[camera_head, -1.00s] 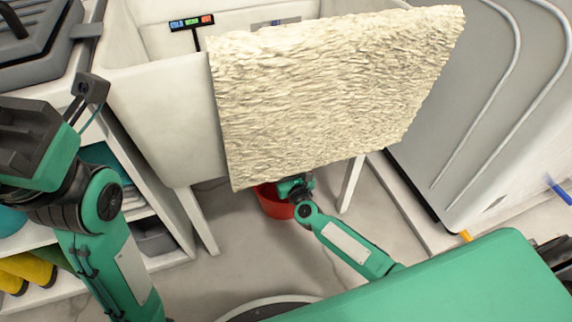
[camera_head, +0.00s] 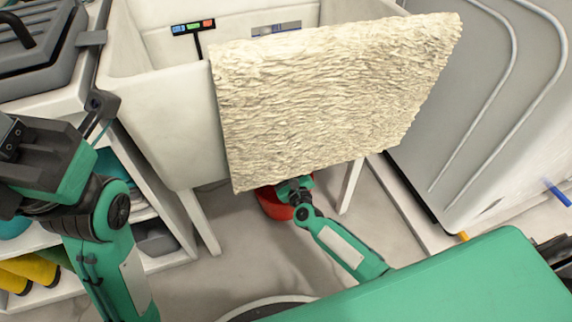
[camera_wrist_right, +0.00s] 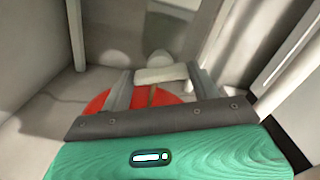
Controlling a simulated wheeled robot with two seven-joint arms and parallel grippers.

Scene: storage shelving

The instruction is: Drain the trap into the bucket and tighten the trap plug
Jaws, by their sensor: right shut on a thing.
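The red bucket (camera_head: 274,203) stands on the floor under the sink, mostly hidden by the rough cream sheet and my right arm. In the right wrist view the red bucket (camera_wrist_right: 92,104) shows behind and below the fingers. My right gripper (camera_wrist_right: 160,84) is shut on a pale, rounded piece (camera_wrist_right: 160,74), which looks like the trap plug. The rest of the trap cannot be made out. In the head view my right gripper's tips are hidden below the sheet. My left arm's dark end (camera_head: 42,150) is at the left edge; its fingers cannot be made out.
The rough cream sheet (camera_head: 335,100) hangs in front of the white sink (camera_head: 165,125). Sink legs (camera_head: 350,186) stand either side of the bucket. A shelf with yellow boots (camera_head: 28,272) is at left, a grey appliance (camera_head: 480,110) at right.

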